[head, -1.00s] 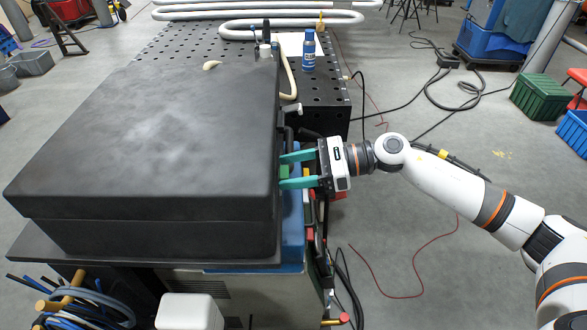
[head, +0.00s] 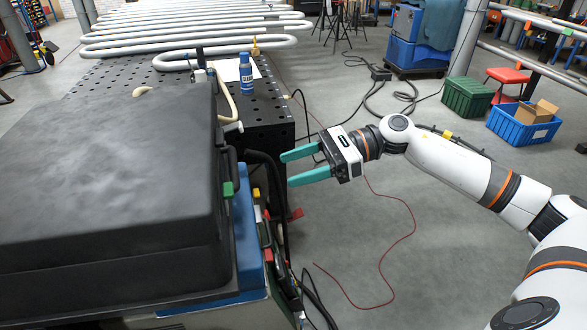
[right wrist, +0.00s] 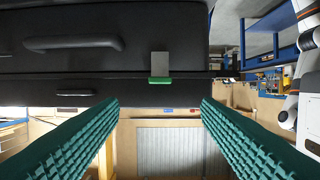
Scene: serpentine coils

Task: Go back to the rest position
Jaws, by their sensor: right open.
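My right gripper (head: 308,166) is open and empty, with two teal fingers pointing left over the gap beside the bench. It hangs in the air to the right of the large dark case (head: 110,180), clear of it. In the right wrist view the teal fingers (right wrist: 160,135) are spread wide with nothing between them. The case's front shows there with a handle (right wrist: 75,43) and a latch with a green tab (right wrist: 160,78). The green tab also shows in the head view (head: 228,189). My left gripper is not in view.
A black perforated table (head: 265,118) stands behind the case, with a blue bottle (head: 246,73) on it. Long white serpentine coils (head: 190,40) lie farther back. Green (head: 467,97) and blue (head: 523,125) crates stand at the right. Cables cross the open floor.

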